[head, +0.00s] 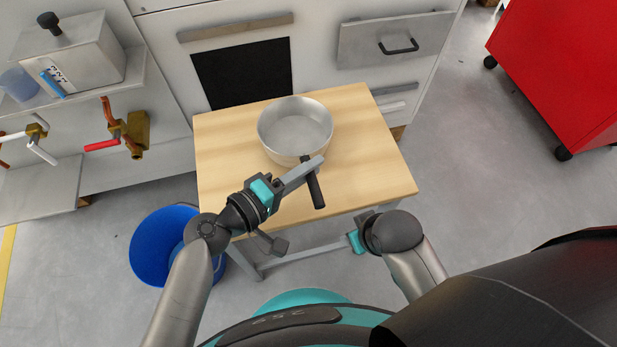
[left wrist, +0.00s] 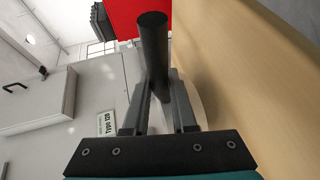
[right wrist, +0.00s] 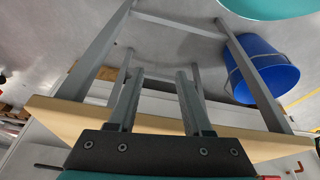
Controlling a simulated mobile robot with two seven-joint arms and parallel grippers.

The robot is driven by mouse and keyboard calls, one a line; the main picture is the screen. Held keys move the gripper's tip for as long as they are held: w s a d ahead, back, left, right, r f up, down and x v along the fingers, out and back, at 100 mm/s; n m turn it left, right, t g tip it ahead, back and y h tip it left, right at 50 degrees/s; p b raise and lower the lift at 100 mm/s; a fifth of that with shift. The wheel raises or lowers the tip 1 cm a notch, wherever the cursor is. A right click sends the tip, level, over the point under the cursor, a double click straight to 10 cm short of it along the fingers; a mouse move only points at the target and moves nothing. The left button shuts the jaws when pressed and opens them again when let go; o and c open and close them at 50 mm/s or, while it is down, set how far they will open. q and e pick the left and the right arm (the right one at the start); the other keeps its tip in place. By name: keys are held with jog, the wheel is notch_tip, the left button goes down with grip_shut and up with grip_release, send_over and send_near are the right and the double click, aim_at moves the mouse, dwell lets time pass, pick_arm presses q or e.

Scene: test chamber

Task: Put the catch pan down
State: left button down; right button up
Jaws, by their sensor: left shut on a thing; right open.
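The catch pan (head: 296,124) is a round, silvery metal pan with a black handle. It is upright over the back middle of the wooden table (head: 385,165); I cannot tell whether its base touches the top. My left gripper (head: 312,165) is shut on the handle (head: 316,190), on the pan's near side. In the left wrist view the dark handle (left wrist: 153,50) stands between the fingers, and only a pale strip of the pan shows behind them. My right gripper (right wrist: 160,72) is open and empty, near the table's front edge.
A blue bucket (head: 150,250) stands on the floor left of the table. A white cabinet front with a dark panel (head: 242,73) is behind it. Valves with handles (head: 128,133) are at the left, a red cabinet (head: 560,75) at the right. The tabletop around the pan is clear.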

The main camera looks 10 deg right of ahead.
pick_arm(q)
notch_tip(320, 180, down, 3)
jog(key=shift+r+b, duration=0.2)
jog(key=shift+b, duration=0.55)
jog(key=shift+f, duration=0.35)
pick_arm(e)
jog(key=shift+t, duration=0.4)
jog(key=shift+w+r, duration=0.15)
jog(key=shift+r, duration=1)
jog(key=shift+w+r, duration=0.15)
jog(key=shift+r, duration=1)
pick_arm(q)
jog(key=shift+f+b, duration=0.1)
jog(key=shift+b, duration=0.2)
jog(key=c, duration=0.7)
grip_release()
pick_arm(e)
jog(key=shift+r, duration=0.2)
pick_arm(q)
jog(key=p+v, duration=0.1)
jog(key=v, duration=1.1)
jog(key=shift+p, duration=0.4)
pick_arm(e)
notch_tip(320, 180, down, 4)
jog(key=shift+s+r+g, duration=0.1)
jog(key=shift+s+g, duration=0.05)
jog(key=shift+g, duration=0.15)
